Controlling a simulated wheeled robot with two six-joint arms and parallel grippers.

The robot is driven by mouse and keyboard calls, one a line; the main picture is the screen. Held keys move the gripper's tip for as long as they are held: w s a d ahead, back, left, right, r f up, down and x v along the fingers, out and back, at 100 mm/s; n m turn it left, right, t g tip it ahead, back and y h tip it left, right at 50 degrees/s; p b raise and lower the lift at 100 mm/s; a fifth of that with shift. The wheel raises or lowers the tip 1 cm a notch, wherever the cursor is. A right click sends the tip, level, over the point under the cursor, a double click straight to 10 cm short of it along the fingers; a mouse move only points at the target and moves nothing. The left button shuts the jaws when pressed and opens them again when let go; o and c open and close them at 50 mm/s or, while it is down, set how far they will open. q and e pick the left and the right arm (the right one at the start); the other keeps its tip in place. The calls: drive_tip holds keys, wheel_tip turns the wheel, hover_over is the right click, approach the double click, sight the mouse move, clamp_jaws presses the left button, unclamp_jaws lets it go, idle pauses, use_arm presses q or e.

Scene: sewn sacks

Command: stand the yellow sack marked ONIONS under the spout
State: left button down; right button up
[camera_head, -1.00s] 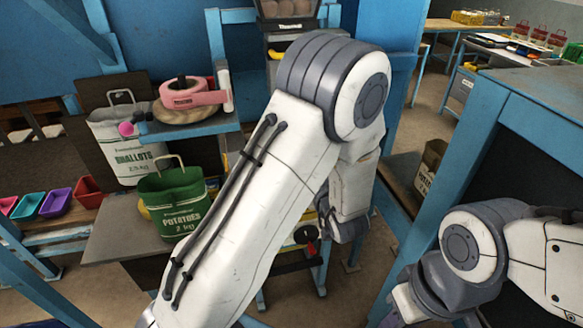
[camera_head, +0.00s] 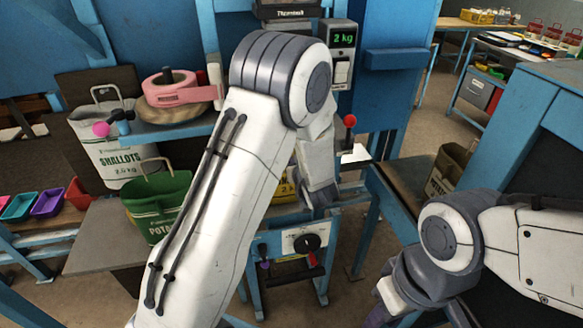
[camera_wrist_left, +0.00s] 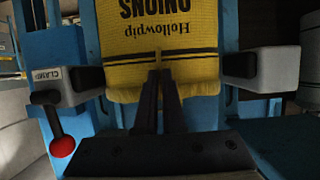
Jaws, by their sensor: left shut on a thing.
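The yellow sack marked ONIONS (camera_wrist_left: 180,38) fills the upper middle of the left wrist view, its print upside down there. My left gripper (camera_wrist_left: 160,72) is shut on its edge, the two dark fingers close together. A grey clamp jaw (camera_wrist_left: 80,76) labelled CLAMP stands at its left and another jaw (camera_wrist_left: 255,66) at its right. In the head view only a small yellow part of the sack (camera_head: 284,191) shows beside my left arm. The spout is not visible; my arm covers that area. Of my right arm, only links show, not the fingers.
A green POTATOES sack (camera_head: 155,205) and white SHALLOTS sack (camera_head: 118,150) stand at the left. A blue bench (camera_head: 545,95) is at the right.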

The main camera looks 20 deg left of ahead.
use_arm(q)
drive_tip(key=shift+f, duration=0.5)
drive_tip(key=c, duration=1)
unclamp_jaws()
drive_tip(key=shift+r, duration=0.1)
drive_tip(key=v, duration=1.2)
drive_tip(key=shift+b, duration=0.35)
